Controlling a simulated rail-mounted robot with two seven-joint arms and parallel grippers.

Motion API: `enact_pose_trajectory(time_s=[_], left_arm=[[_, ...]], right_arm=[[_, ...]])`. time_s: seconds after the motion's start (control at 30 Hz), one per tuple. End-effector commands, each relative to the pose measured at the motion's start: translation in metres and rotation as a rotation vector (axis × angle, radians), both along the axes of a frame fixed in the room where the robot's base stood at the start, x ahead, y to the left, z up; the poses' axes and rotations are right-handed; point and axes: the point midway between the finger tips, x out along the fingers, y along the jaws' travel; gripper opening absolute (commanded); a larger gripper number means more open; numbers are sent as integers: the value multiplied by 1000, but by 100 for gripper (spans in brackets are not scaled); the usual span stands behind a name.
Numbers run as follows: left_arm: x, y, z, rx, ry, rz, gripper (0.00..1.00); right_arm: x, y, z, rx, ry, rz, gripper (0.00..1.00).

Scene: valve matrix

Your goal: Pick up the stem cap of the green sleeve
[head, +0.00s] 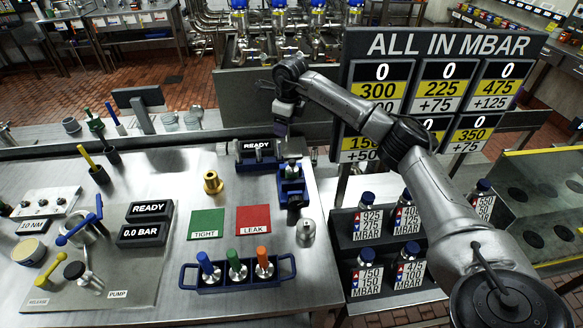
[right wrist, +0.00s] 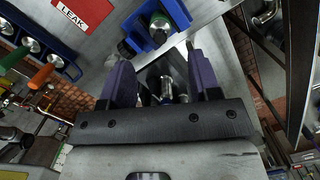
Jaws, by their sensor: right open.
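A blue fixture (head: 291,190) stands near the right edge of the steel table, holding a green-ringed part (head: 292,170) that is partly hidden by my right gripper. In the right wrist view, the fixture (right wrist: 178,18) holds a green and silver round part (right wrist: 160,25). A silver cylindrical piece (head: 308,232) stands beside the fixture; I cannot tell which piece is the stem cap. My right gripper (head: 290,146) is above and behind the fixture. In the right wrist view its dark purple fingers (right wrist: 159,58) are apart with nothing between them. My left gripper is not in view.
A blue rack (head: 238,284) holds blue, green and orange-handled tools. Green TIGHT (head: 207,223) and red LEAK (head: 254,219) mats and a brass fitting (head: 213,182) lie nearby. Labelled bottles stand on a dark shelf (head: 345,238) beyond the table edge. A READY display (head: 257,146) stands behind.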

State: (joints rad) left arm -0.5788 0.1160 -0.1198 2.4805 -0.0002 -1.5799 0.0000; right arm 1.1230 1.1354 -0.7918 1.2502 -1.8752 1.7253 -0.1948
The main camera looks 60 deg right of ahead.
Motion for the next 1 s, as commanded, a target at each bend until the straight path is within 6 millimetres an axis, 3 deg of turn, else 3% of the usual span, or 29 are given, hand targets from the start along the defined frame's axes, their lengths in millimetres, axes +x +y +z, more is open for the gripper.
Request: enact_pose_trajectory(time_s=[0.23,0.63,1.0], left_arm=[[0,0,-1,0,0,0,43],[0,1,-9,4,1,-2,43],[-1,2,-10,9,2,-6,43]], right_arm=[[-21,0,-9,1,132,21,57],[-21,1,-72,1,130,32,57],[-21,1,-90,1,129,32,57]])
